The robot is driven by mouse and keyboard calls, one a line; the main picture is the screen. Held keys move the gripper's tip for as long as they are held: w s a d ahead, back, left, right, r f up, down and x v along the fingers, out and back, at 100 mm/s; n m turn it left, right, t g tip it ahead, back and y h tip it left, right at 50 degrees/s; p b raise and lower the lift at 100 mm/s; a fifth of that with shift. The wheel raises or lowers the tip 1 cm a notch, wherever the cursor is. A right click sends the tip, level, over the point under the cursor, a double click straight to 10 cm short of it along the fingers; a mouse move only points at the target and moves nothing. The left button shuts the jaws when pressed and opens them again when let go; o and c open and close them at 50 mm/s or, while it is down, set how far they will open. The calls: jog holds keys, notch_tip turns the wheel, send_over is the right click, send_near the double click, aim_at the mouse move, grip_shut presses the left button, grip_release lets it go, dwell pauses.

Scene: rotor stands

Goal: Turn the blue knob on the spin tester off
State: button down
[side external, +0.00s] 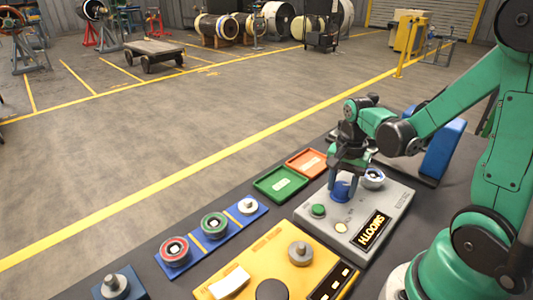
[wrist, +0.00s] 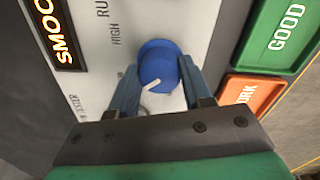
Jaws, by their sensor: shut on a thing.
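The spin tester is a light grey panel (side external: 330,240) on the dark table, with a display (side external: 370,230) reading SMOOTH. Its blue knob (side external: 343,188) shows below my gripper (side external: 346,172) in the side view. In the wrist view the blue knob (wrist: 157,62) sits between the two fingers of my gripper (wrist: 158,78), which is shut on its sides. The knob's white pointer line (wrist: 152,85) points down and left in that view, away from the printed HIGH. Part of the lettering around the knob is hidden by the fingers.
A green tray (side external: 260,184) and an orange tray (side external: 291,163) lie beside the tester. A blue rack (side external: 192,254) holds rotors. A yellow unit (side external: 262,262) stands in front. A silver rotor (side external: 373,178) is close to my gripper, and a green button (side external: 318,210) is on the panel.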

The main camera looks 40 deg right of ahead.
aim_at(342, 185)
jog(key=n, duration=0.6)
jog(key=shift+n, duration=0.4)
jog(key=n, duration=0.6)
dwell(0.4)
jog(key=shift+c, duration=1.9)
grip_release()
jog(key=shift+r, duration=2.8)
